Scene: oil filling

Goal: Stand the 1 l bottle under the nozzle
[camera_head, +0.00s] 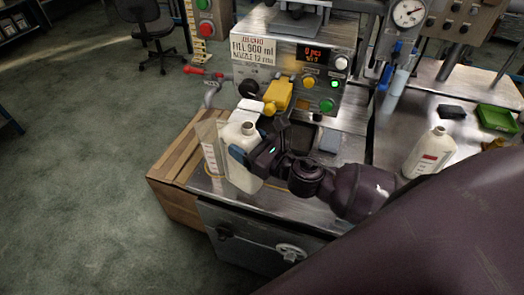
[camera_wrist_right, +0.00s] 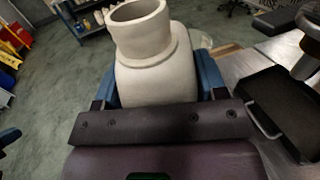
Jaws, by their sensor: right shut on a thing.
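My right gripper (camera_head: 246,157) is shut on a white bottle (camera_head: 241,137) at the left end of the steel counter. The bottle is close to upright; I cannot tell whether its base touches the counter. In the right wrist view, the bottle (camera_wrist_right: 155,65) shows its open, uncapped mouth between the blue fingers of the gripper (camera_wrist_right: 160,90). A bent metal spout (camera_head: 211,93) with a red handle is on the left of the filling machine (camera_head: 290,60), behind the bottle's mouth and apart from it. I cannot tell whether this is the nozzle. My left gripper is out of view.
A clear graduated cylinder (camera_head: 210,147) stands close left of the held bottle. Another white bottle (camera_head: 431,152) with a red label stands on the right counter, near a green tray (camera_head: 497,118). A wooden crate (camera_head: 172,172) is left of the counter. A yellow part (camera_head: 279,93) juts from the machine.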

